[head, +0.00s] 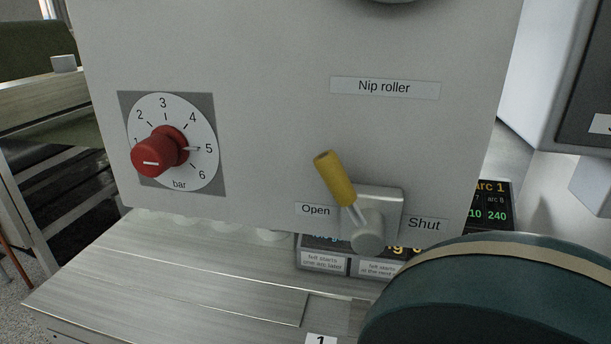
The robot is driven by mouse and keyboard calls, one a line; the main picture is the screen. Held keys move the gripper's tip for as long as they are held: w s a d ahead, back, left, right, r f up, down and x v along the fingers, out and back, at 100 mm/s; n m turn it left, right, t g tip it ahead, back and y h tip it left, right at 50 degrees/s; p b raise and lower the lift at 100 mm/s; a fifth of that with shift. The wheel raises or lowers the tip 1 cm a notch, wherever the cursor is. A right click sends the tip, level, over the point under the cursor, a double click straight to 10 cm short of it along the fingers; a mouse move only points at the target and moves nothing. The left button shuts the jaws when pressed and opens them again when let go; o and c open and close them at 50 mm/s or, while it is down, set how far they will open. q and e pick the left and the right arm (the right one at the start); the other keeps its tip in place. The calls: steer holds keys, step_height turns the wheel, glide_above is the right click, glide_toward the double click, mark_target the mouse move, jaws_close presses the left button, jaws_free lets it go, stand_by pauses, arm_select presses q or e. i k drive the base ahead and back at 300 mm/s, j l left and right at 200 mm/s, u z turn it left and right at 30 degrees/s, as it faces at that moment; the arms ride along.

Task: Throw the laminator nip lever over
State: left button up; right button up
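The nip lever (336,180) has a yellow grip on a short metal shaft. It rises from a round grey hub (368,238) on a square plate (384,205) on the grey panel. The grip leans up and to the left, above the "Open" label (316,210). The "Shut" label (424,224) is to the right of the hub. A "Nip roller" label (385,88) is above the lever. Neither of my grippers is in view, and nothing touches the lever.
A red knob (160,152) on a bar dial is at the panel's left. A large dark green rounded form (480,300) with a tan band fills the lower right, in front of the display. A metal bench top (190,275) lies below the panel.

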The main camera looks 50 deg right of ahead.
mark_target(368, 239)
steer(key=k+z, duration=0.15)
steer(key=z, duration=0.2)
steer(key=k+l+z, duration=0.15)
steer(key=z, duration=0.2)
steer(key=k+l+z, duration=0.15)
steer(key=z, duration=0.25)
steer(key=k+j, duration=0.1)
steer(key=j, duration=0.45)
steer(key=k+j, duration=0.1)
steer(key=j, duration=1)
steer(key=k+j, duration=0.15)
steer(key=j, duration=0.4)
